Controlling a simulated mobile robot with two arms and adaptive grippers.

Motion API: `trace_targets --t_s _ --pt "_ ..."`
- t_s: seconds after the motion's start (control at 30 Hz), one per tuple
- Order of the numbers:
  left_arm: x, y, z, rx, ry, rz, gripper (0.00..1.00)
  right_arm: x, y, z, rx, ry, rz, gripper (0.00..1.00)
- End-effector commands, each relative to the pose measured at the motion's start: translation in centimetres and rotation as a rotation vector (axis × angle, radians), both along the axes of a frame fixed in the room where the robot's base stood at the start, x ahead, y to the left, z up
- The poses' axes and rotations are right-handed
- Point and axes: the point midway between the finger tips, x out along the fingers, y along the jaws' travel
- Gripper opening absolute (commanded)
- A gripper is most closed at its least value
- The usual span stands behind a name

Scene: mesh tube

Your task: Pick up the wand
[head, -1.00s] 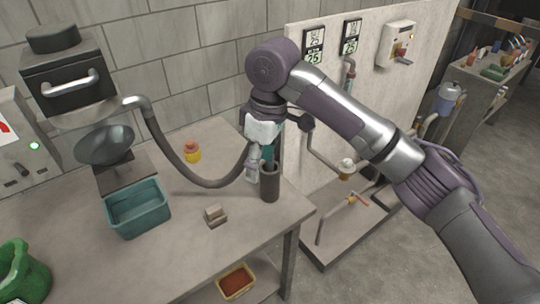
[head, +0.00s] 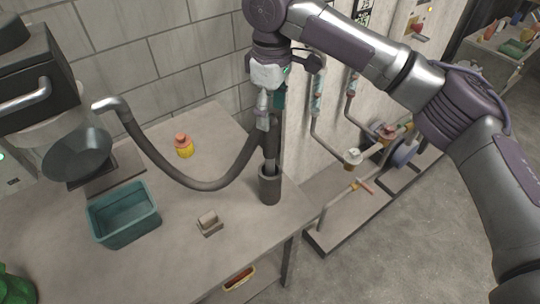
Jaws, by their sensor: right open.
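The wand (head: 270,150) is a dark upright rod with its lower end in a dark cylindrical holder (head: 269,187) at the table's right edge. A grey ribbed hose (head: 200,184) loops from the machine at left up to the wand's upper part. My right gripper (head: 270,118) points down at the wand's upper part, above the holder. Its fingers are open. They overlap the wand in the picture, and I cannot tell whether they touch it. My left gripper is not in view.
A teal bin (head: 124,232), a small grey block (head: 209,223) and a yellow-and-orange object (head: 184,146) are on the table (head: 180,268). A dark pan (head: 77,154) is at left. A pipe panel (head: 320,130) stands right of the holder. The table's middle is partly clear.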

Motion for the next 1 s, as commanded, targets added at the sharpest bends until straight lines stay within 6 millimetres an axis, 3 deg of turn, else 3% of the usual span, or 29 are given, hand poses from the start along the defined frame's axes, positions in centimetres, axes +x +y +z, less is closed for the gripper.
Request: trace_targets --t_s 0.07,0.17,0.37,0.5,0.7,0.9,1.0 --pt "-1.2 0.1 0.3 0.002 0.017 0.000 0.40 0.0 -0.1 -1.2 -0.001 0.002 -0.002 0.64" --pt "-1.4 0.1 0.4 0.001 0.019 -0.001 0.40 0.0 0.0 -2.2 0.000 0.001 -0.001 0.64" --pt "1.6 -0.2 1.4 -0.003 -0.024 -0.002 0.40 0.0 0.1 -3.6 -0.001 0.002 -0.001 0.64" --pt "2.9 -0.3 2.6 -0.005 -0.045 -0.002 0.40 0.0 0.4 -5.7 -0.001 0.003 -0.001 0.64" --pt "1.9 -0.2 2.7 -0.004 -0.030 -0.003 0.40 0.0 0.4 -7.8 0.000 0.000 0.000 0.64" --pt "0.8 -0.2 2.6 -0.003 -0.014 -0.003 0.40 0.1 0.4 -7.9 0.000 -0.001 0.000 0.64" --pt "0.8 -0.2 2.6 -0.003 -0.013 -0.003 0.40 0.1 0.4 -7.9 0.000 -0.001 0.000 0.51"
